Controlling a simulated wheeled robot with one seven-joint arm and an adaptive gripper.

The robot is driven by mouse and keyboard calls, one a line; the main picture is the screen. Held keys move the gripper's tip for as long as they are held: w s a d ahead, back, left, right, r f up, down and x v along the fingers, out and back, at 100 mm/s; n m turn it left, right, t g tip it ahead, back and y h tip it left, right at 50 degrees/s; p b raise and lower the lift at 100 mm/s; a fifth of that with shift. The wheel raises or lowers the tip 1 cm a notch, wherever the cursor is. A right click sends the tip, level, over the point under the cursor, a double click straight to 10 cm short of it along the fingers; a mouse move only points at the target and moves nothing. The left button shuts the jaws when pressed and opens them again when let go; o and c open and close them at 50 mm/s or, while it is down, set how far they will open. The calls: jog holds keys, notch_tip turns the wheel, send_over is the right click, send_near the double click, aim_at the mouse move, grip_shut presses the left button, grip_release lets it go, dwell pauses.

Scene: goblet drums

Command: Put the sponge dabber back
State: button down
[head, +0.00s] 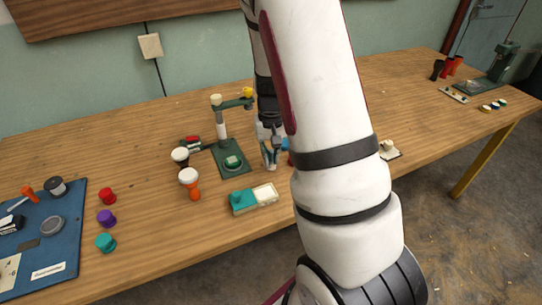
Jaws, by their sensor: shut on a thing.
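My gripper (269,163) is low over the middle of the table, just right of a green press stand. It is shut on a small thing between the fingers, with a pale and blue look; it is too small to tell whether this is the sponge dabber. A teal and white two-part tray (254,198) lies nearer the front edge, below my gripper, with a teal knob on its left part. A small cream piece with a knob (388,147) sits right of my arm, partly hidden by it.
The green press stand (232,163) is close on the left. Several coloured caps (106,217) and a blue mat (70,250) lie farther left. The table's right middle is clear.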

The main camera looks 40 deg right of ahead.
aim_at(271, 150)
jog(key=shift+f, duration=0.1)
jog(key=c, duration=1.6)
grip_release()
notch_tip(271, 150, up, 12)
jog(key=shift+r+p, duration=0.1)
jog(key=shift+p, duration=0.6)
jog(key=s+a+r+n, duration=0.1)
jog(key=s+a+r, duration=0.2)
jog(key=a+r, duration=0.4)
jog(key=s+a+r+n+t, duration=0.1)
jog(key=s+a+r, duration=0.1)
jog(key=s+a, duration=0.2)
jog(key=s+a+r+n+t, duration=0.1)
jog(key=s+a, duration=0.3)
jog(key=s, duration=0.5)
jog(key=s+a+r+n, duration=0.3)
jog(key=s+a, duration=0.1)
jog(key=s, duration=0.2)
jog(key=shift+s+a+r+t, duration=0.15)
jog(key=shift+s+a+t, duration=0.1)
jog(key=shift+a+t, duration=0.15)
